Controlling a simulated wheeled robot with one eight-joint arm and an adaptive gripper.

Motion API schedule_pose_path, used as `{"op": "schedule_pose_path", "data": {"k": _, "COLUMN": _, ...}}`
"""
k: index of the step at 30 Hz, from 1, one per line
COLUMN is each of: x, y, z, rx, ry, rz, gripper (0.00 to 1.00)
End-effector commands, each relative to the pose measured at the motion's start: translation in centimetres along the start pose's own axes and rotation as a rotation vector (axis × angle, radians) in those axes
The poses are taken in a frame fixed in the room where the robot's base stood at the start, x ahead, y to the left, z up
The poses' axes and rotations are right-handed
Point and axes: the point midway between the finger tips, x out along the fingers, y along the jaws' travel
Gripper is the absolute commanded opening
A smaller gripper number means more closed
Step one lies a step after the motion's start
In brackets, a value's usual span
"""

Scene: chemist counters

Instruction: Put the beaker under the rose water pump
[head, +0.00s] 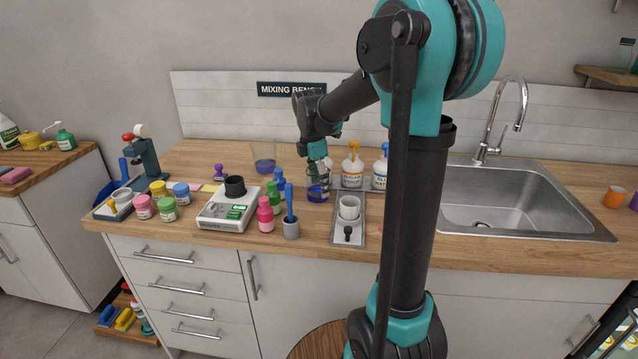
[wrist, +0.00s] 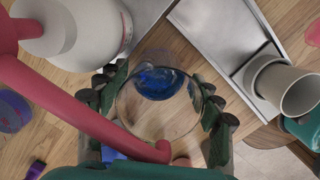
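The beaker is clear glass with blue liquid in the bottom; it shows in the head view (head: 318,193) near the middle of the counter and in the wrist view (wrist: 150,118). My gripper (head: 318,160) reaches down to it, and in the wrist view my gripper (wrist: 160,98) has its fingers against both sides of the glass. A red pump spout (wrist: 85,112) crosses the wrist view from the left, its tip over the beaker's near rim. Its white bottle (wrist: 80,30) stands at the upper left. I cannot make out the red pump in the head view.
Bottles with orange (head: 353,170) and blue (head: 381,165) pumps stand right of the beaker. A metal tray (head: 341,232) with a pale cup lies in front of them. A scale (head: 222,217), jars and a larger beaker (head: 263,158) are left. The sink (head: 520,200) is right.

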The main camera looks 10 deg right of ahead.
Motion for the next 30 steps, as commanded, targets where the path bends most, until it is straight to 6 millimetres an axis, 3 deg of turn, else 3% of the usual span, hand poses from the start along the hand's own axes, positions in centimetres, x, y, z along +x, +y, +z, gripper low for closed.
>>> {"op": "schedule_pose_path", "data": {"k": 8, "x": -1.3, "y": 0.0, "z": 0.0, "rx": 0.000, "ry": 0.000, "rz": 0.000, "gripper": 0.66}}
{"op": "schedule_pose_path", "data": {"k": 21, "x": -9.7, "y": 0.0, "z": 0.0, "rx": -0.001, "ry": 0.000, "rz": 0.000, "gripper": 0.66}}
{"op": "schedule_pose_path", "data": {"k": 30, "x": -12.2, "y": 0.0, "z": 0.0, "rx": 0.000, "ry": 0.000, "rz": 0.000, "gripper": 0.66}}
